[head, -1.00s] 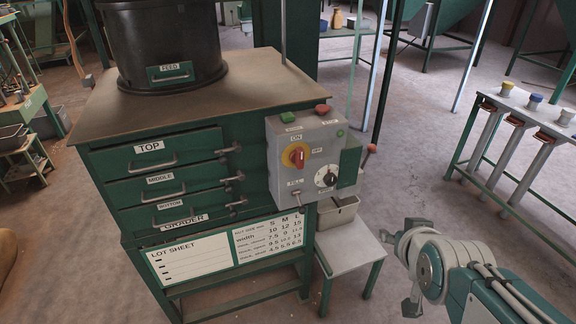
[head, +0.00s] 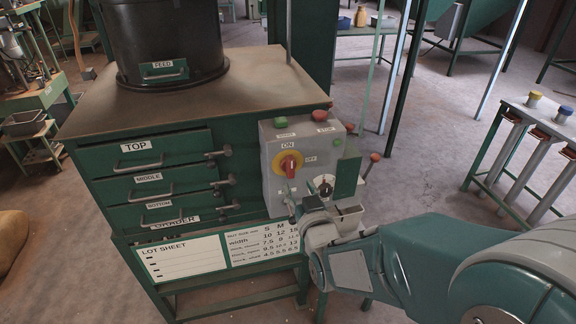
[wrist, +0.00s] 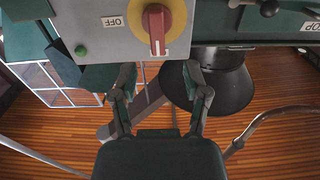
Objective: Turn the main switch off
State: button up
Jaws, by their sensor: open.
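The main switch is a red handle on a yellow disc (head: 289,164) on the grey control box (head: 271,193). The ON label (head: 283,146) is above it and the OFF label (head: 310,159) to its right. The handle stands vertical. In the upside-down wrist view, the red handle (wrist: 157,28) is at the top centre, with its white mark at the lower end and OFF to the left. My gripper (wrist: 159,72) is open and empty, its fingers apart just below the switch in that view. In the head view my gripper (head: 300,200) is in front of the box's lower part.
Green and red buttons (head: 319,115) are on top of the box. Drawers with handles (head: 150,165) are at the left. A rack (head: 520,105) stands at the right.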

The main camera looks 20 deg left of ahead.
aim_at(292, 168)
jog(key=x, duration=0.8)
jog(key=shift+w, duration=0.1)
jog(key=shift+w+d, duration=0.1)
jog(key=shift+d, duration=0.05)
jog(key=shift+c, duration=0.2)
jog(key=c, duration=0.7)
jog(key=shift+r, duration=0.1)
jog(key=shift+c, duration=0.2)
